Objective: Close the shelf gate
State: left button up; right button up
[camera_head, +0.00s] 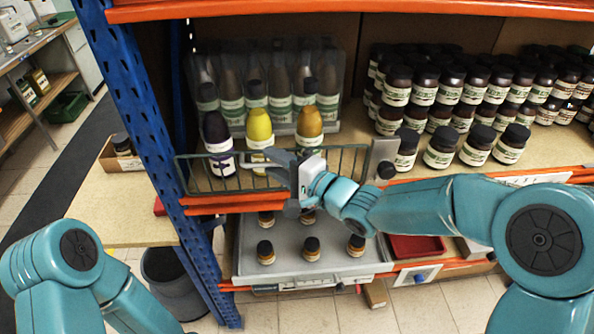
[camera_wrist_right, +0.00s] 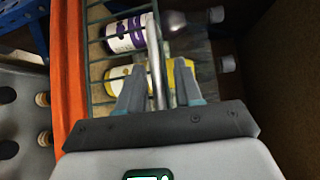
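The shelf gate (camera_head: 345,162) is a green wire panel along the front of the middle shelf, running from the blue post to a grey plate with a black knob (camera_head: 386,170). Its right end is close to the plate; I cannot tell whether it is latched. My right gripper (camera_head: 282,165) is at the gate's front. In the right wrist view, a pale handle bar (camera_wrist_right: 156,65) passes between the fingers of my right gripper (camera_wrist_right: 158,85), which stand apart, with space beside the bar. The gate wires (camera_wrist_right: 97,50) show there too. My left gripper is out of view.
Behind the gate stand a purple bottle (camera_head: 217,140), a yellow bottle (camera_head: 259,130) and an orange bottle (camera_head: 309,127). Brown jars (camera_head: 442,150) crowd the shelf at right. A grey tray (camera_head: 345,266) with small jars lies below. The blue post (camera_head: 130,110) bounds the left.

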jog(key=b+v, duration=0.1)
jog(key=v, duration=1.4)
jog(key=shift+s+d+b, duration=0.2)
jog(key=shift+d+b, duration=0.1)
jog(key=shift+b, duration=0.05)
jog(key=shift+w, duration=0.1)
jog(key=shift+r, duration=0.1)
